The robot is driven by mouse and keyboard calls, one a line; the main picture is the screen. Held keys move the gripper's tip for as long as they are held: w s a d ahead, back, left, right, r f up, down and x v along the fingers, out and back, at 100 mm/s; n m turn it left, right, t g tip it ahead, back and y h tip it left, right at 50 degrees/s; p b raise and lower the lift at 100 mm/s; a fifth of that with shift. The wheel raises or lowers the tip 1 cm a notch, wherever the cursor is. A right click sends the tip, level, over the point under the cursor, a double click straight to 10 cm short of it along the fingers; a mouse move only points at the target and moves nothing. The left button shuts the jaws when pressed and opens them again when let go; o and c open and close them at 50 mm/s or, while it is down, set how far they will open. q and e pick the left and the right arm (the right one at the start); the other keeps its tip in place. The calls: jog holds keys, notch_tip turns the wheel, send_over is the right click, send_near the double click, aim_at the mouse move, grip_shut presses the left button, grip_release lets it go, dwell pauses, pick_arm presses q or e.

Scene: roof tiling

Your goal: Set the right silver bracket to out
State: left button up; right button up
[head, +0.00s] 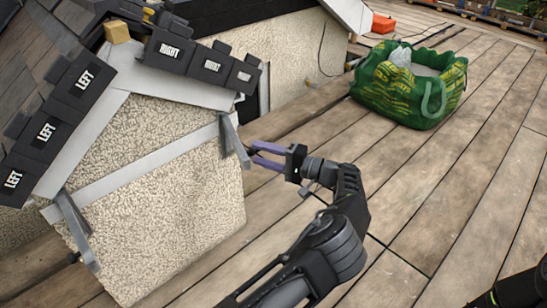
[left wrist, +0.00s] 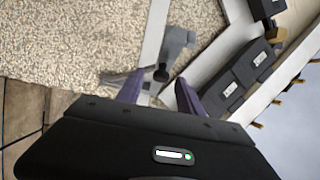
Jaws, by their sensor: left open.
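The right silver bracket (head: 230,138) hangs at the right corner of the small house's speckled wall, below the roof edge. It angles out from the wall. A left silver bracket (head: 76,232) sits at the wall's left corner. My left gripper (head: 254,154) has purple fingers, apart, just right of the right bracket and pointing at it. In the left wrist view the bracket (left wrist: 174,48) shows beyond and between the open fingers (left wrist: 158,92). I cannot tell whether a finger touches it. My right gripper is not in view.
Dark tiles marked LEFT (head: 46,132) and RIGHT (head: 169,50) line the roof edges above the wall. A green bag (head: 440,98) stands on the wooden deck at the upper right. The deck (head: 430,185) is clear between the bag and my left arm.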

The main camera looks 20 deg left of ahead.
pick_arm(q)
jog(key=shift+d+b, duration=1.75)
jog(key=shift+d, duration=0.6)
